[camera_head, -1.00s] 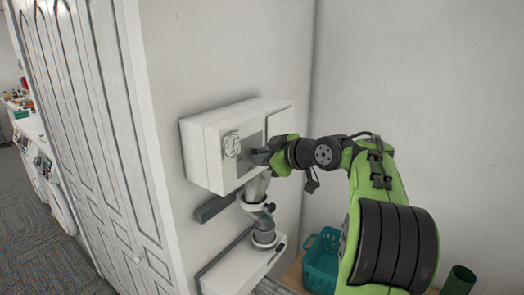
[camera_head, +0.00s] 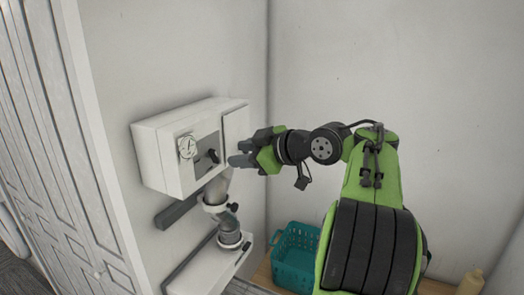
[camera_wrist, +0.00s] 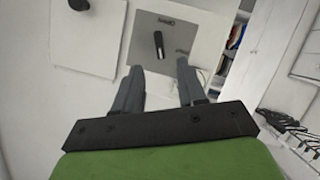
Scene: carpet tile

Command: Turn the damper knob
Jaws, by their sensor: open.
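A black lever-like knob (camera_head: 207,157) sits on a grey panel (camera_head: 203,141) on the front of a white wall box (camera_head: 152,160). In the wrist view the knob (camera_wrist: 158,44) stands nearly upright on the panel, with small lettering above it and to its lower right. My gripper (camera_head: 239,153) is open, to the right of the knob and apart from it in the head view. In the wrist view the open fingers (camera_wrist: 159,67) point toward the panel, and the knob shows beyond the gap between them. Nothing is held.
A pipe with a black handle (camera_head: 233,207) runs below the box to a lower white unit (camera_head: 211,270). A teal basket (camera_head: 295,258) stands at the wall's foot. White panelled doors (camera_head: 65,150) are at left.

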